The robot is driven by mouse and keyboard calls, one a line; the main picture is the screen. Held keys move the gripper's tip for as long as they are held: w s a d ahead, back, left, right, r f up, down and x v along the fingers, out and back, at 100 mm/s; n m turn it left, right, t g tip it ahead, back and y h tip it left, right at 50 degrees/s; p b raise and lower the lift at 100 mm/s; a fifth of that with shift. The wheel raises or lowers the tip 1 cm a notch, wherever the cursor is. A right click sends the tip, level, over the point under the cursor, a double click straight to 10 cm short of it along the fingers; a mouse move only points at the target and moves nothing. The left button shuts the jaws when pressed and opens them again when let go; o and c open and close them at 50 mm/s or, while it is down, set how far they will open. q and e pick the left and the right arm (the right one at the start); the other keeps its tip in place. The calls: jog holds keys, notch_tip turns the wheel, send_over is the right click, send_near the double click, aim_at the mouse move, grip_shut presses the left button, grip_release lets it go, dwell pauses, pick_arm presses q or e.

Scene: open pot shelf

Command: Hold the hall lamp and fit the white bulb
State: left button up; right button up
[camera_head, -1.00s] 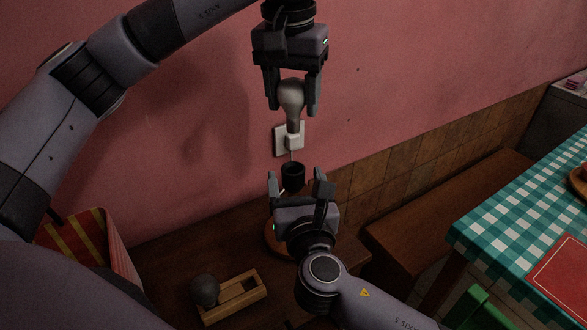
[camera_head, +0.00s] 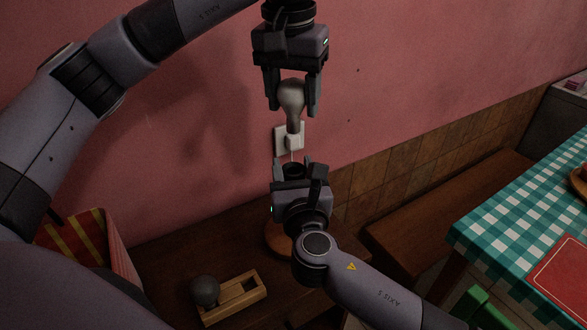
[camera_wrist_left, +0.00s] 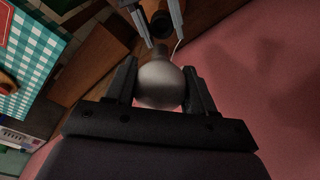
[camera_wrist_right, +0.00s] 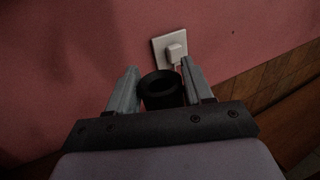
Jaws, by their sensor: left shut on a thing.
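My left gripper (camera_head: 292,95) is shut on the white bulb (camera_head: 292,97), which hangs with its narrow neck down; the bulb also shows between the fingers in the left wrist view (camera_wrist_left: 160,84). The hall lamp's black socket (camera_wrist_right: 161,90) stands between the fingers of my right gripper (camera_wrist_right: 160,88), which look spread on either side of it. In the head view the right gripper hides most of the lamp; the top of the socket (camera_head: 292,168) and part of its round brown base (camera_head: 277,240) show. The bulb is above the socket and apart from it.
A wooden holder (camera_head: 244,304) with a dark grey bulb (camera_head: 205,290) lies on the brown surface at lower left. A white plug sits in the wall outlet (camera_wrist_right: 160,56) behind the lamp. A wooden bench (camera_head: 430,215) and a checkered table (camera_head: 500,215) are on the right.

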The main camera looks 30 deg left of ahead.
aim_at(293, 133)
grip_shut()
pick_arm(q)
jog(key=shift+f, duration=3.2)
jog(key=shift+f, duration=0.2)
pick_arm(e)
jog(key=shift+f, duration=0.1)
pick_arm(q)
jog(key=shift+f, duration=0.75)
jog(key=shift+f, duration=0.3)
jog(key=shift+f, duration=0.25)
jog(key=shift+f, duration=0.35)
